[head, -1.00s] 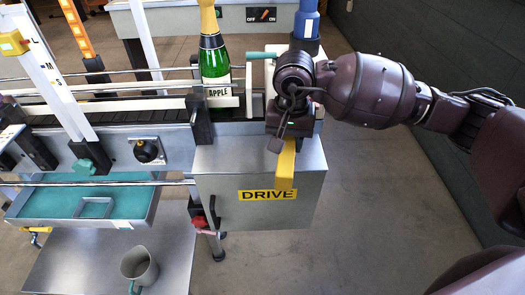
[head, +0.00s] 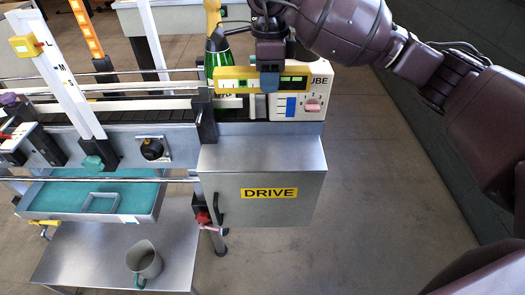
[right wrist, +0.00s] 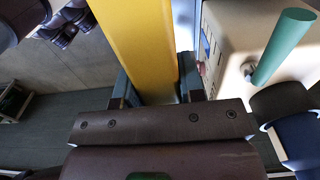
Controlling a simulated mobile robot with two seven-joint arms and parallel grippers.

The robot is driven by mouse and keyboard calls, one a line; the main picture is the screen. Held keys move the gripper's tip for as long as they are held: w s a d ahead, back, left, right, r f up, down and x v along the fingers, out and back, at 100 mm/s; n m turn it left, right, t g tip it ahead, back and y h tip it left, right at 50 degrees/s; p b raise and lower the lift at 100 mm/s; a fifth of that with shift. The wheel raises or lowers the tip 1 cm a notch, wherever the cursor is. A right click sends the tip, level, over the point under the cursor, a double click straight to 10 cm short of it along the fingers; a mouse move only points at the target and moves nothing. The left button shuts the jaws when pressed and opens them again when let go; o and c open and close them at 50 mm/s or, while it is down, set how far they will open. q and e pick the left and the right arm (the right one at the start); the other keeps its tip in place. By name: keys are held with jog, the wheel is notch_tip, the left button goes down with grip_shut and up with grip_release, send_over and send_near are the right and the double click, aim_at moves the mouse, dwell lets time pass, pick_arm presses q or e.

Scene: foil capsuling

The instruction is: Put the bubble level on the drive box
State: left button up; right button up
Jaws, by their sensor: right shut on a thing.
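The bubble level is a long yellow bar (head: 232,73) with green vials. My right gripper (head: 268,80) is shut on its middle and holds it roughly level, left to right in the head view. It appears above the back of the drive box (head: 262,157), a grey metal cabinet with a yellow DRIVE label and a bare flat top. The level appears apart from that top. In the right wrist view the yellow bar (right wrist: 140,40) sits between the fingers (right wrist: 158,90). My left gripper is not in view.
Behind the level are a green bottle (head: 217,52), partly hidden, and a cream control box (head: 312,103) with a pink knob. A conveyor with rails runs to the left. A grey mug (head: 146,260) stands on the lower shelf (head: 100,262). Open floor lies right of the drive box.

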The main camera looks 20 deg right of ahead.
aim_at(267, 153)
notch_tip(267, 153, down, 20)
jog(key=shift+r+b, duration=0.1)
jog(key=shift+b, duration=0.35)
dwell(0.4)
jog(key=shift+f, duration=0.2)
jog(key=o, duration=1)
notch_tip(267, 153, up, 12)
jog(key=shift+r, duration=0.2)
